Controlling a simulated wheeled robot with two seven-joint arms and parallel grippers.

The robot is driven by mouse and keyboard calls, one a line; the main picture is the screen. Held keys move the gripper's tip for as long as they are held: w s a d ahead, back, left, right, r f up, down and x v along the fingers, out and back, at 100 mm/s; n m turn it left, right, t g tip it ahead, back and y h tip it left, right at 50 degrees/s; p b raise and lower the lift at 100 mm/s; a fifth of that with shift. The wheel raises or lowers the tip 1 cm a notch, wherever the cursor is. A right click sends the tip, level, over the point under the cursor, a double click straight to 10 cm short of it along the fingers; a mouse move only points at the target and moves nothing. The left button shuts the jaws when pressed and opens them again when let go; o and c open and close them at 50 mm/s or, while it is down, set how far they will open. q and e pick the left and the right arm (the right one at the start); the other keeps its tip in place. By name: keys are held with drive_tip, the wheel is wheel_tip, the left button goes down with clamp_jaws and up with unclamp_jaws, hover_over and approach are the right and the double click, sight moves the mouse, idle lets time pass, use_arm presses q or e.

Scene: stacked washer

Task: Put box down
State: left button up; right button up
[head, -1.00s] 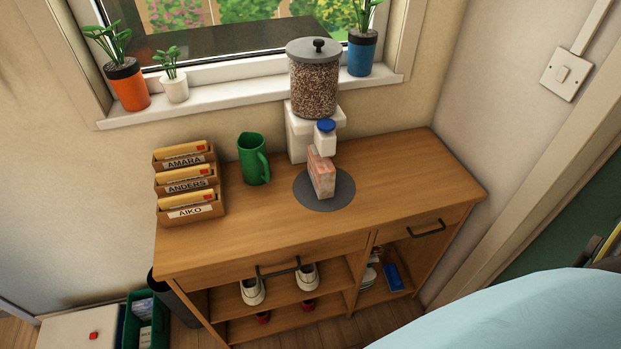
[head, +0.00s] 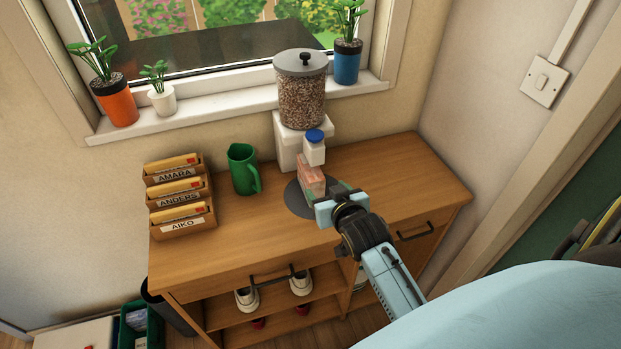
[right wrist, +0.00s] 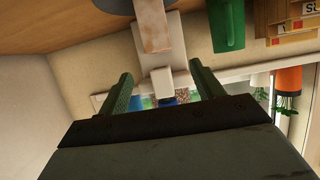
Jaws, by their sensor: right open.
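No finger visibly touches the box. My left gripper is not in view.
A dispenser (head: 302,100) stands behind the box. A green mug (head: 242,170) and a letter rack (head: 180,200) are to its left. Potted plants line the windowsill (head: 230,108). The cabinet top (head: 415,172) is clear at the right.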

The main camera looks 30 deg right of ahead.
sight(313, 171)
drive_tip(key=b+x, duration=0.1)
drive_tip(key=x, duration=0.6)
drive_tip(key=shift+r+b+x, duration=0.15)
drive_tip(key=shift+b+x, duration=0.05)
drive_tip(key=shift+x, duration=1.25)
drive_tip(key=shift+r+b+x, duration=0.15)
drive_tip(key=shift+x, duration=1.3)
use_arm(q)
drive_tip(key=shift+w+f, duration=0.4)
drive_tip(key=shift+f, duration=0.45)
use_arm(e)
drive_tip(key=shift+w+d, duration=0.1)
drive_tip(key=shift+w, duration=0.05)
drive_tip(key=shift+c, duration=0.3)
drive_tip(key=c, duration=1.3)
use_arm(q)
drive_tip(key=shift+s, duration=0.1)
use_arm(e)
drive_tip(key=shift+c, duration=0.2)
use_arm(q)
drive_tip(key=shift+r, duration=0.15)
use_arm(e)
drive_tip(key=shift+r, duration=0.15)
